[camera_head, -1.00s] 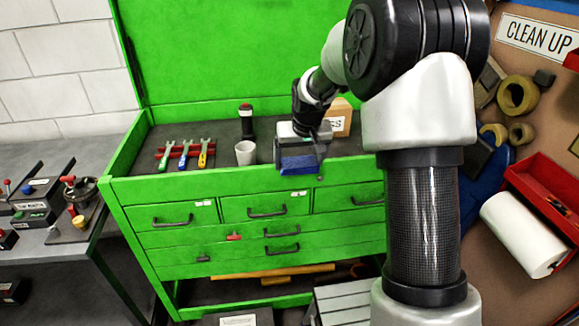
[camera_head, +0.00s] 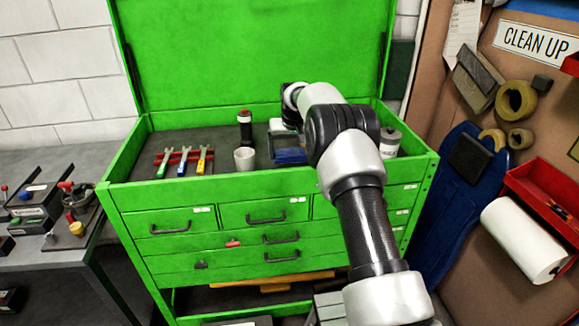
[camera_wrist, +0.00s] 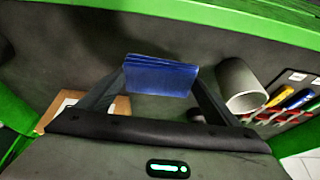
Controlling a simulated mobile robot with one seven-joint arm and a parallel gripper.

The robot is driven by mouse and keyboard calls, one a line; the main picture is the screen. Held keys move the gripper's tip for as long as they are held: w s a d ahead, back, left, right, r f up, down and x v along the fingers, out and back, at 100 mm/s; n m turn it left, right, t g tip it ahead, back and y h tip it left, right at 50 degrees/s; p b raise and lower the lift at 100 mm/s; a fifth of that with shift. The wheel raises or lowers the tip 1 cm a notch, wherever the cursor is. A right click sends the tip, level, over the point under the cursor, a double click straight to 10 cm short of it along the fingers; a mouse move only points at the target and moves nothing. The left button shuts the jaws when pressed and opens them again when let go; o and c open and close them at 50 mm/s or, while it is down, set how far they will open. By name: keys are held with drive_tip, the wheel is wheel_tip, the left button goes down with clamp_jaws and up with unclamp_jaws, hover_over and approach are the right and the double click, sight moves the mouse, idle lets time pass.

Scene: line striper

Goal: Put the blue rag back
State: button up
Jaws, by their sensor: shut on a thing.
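My gripper (camera_head: 286,151) is shut on the blue rag (camera_wrist: 160,77), a folded block held between both fingers in the wrist view. In the head view the rag (camera_head: 291,156) shows over the open top of the green tool chest (camera_head: 225,186), right of the white cup (camera_head: 244,159). Whether it touches the chest's floor I cannot tell. A light-brown box with a white label (camera_wrist: 62,108) shows at the lower left of the wrist view, partly behind my gripper. In the head view my arm hides that box.
The cup (camera_wrist: 238,84) is close beside the right finger in the wrist view. Wrenches (camera_head: 184,161) in a red rack and a dark bottle with a red top (camera_head: 245,126) stand left of the rag. A grey can (camera_head: 390,142) stands at the right.

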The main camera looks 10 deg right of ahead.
drive_tip(key=shift+f, duration=3)
drive_tip(key=o, duration=0.8)
drive_tip(key=shift+r, duration=0.1)
drive_tip(key=shift+o, duration=0.2)
drive_tip(key=shift+r, duration=0.1)
